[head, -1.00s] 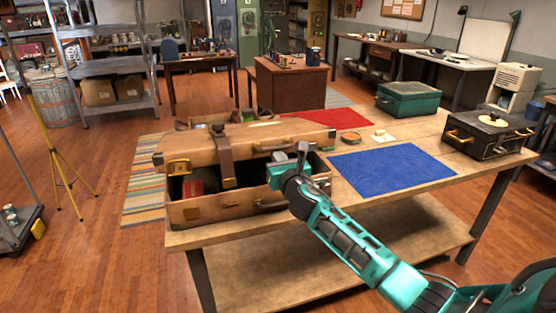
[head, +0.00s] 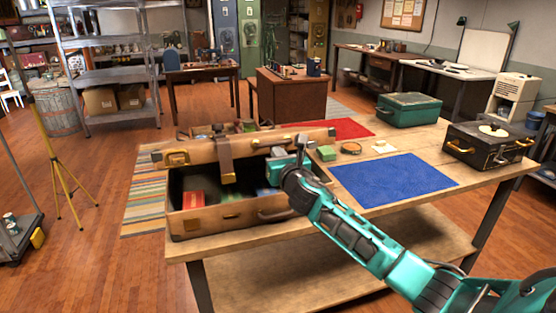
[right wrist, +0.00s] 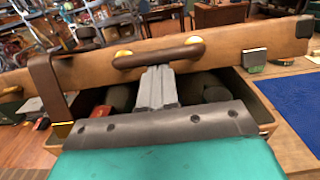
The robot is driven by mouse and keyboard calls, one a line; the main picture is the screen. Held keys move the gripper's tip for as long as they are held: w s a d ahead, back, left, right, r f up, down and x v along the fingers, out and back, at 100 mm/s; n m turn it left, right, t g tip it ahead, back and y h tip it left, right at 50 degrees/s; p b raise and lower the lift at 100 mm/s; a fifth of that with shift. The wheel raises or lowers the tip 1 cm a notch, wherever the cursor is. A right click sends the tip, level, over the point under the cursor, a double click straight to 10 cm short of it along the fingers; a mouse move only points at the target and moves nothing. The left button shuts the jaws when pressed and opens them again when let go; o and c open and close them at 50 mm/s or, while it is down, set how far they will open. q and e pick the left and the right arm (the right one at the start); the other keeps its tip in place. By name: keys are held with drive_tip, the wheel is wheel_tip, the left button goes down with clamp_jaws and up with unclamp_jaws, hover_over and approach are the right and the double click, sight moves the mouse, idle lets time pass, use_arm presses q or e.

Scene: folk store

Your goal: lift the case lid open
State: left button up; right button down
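A brown leather case (head: 240,212) lies on the wooden table, its lid (head: 200,152) tilted partly open with a dark gap below. The lid also shows in the right wrist view (right wrist: 225,42), with its brown handle (right wrist: 160,52). My right gripper (head: 302,144) is at the lid's front edge, right of the strap (head: 226,160). In the right wrist view its grey fingers (right wrist: 157,82) are together and reach up to the lid beneath the handle. I see nothing gripped between them. Exact contact at the fingertips is hidden. My left gripper is out of view.
A red box (head: 193,199) is inside the case. A blue mat (head: 392,180), a small green block (head: 326,153) and a round tin (head: 350,148) lie to the right. A green case (head: 410,105) and a black case (head: 488,145) stand farther right.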

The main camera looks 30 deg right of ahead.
sight(276, 142)
drive_tip(key=shift+w+r, duration=0.1)
drive_tip(key=shift+r, duration=0.4)
drive_tip(key=shift+w+d+r, duration=0.1)
drive_tip(key=shift+w+r, duration=0.15)
drive_tip(key=shift+r, duration=0.35)
drive_tip(key=shift+w+d+r, duration=0.1)
drive_tip(key=shift+w+r, duration=0.15)
drive_tip(key=shift+r, duration=0.45)
drive_tip(key=shift+w+d+r, duration=0.1)
drive_tip(key=shift+w+r, duration=0.2)
drive_tip(key=shift+r, duration=0.2)
drive_tip(key=shift+w+r, duration=0.25)
drive_tip(key=shift+r, duration=0.4)
drive_tip(key=shift+w+d+r, duration=0.15)
drive_tip(key=shift+w+r, duration=0.5)
drive_tip(key=shift+r, duration=0.3)
